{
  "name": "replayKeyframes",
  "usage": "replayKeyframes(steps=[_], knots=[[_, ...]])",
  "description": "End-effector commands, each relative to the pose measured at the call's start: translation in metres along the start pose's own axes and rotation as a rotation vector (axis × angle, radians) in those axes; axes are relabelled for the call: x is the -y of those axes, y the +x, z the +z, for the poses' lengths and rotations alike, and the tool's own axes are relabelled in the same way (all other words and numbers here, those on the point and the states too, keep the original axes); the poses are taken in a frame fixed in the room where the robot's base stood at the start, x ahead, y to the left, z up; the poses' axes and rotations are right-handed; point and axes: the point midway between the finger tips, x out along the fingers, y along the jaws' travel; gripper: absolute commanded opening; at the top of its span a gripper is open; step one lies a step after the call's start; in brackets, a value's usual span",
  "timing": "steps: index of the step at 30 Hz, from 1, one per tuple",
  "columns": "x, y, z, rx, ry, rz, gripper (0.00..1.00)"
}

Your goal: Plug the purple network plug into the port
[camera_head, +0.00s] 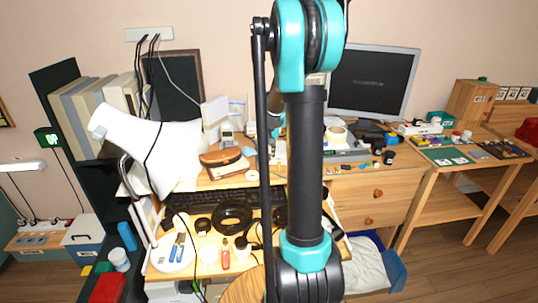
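I cannot make out a purple network plug or its port in the head camera view; they may be hidden behind my arm or too small to tell. My teal and black arm stands upright through the middle of the picture and covers part of the desk. My gripper cannot be seen. A white strip (148,33) is on the wall at the upper left, with several dark cables hanging from it; whether it holds the port is unclear.
A dark keyboard (215,198), a black coil (232,218) and small tools crowd the desk left of my arm. A white lamp (150,150) leans over its left side. A monitor (373,82) and small items stand at right. Floor shows at the lower right.

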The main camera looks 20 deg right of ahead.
Motion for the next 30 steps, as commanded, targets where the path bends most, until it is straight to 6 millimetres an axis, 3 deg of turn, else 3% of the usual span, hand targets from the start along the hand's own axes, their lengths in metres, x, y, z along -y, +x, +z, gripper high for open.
replayKeyframes(steps=[15, 30], knots=[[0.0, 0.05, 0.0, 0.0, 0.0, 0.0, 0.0], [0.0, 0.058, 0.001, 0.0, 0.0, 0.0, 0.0]])
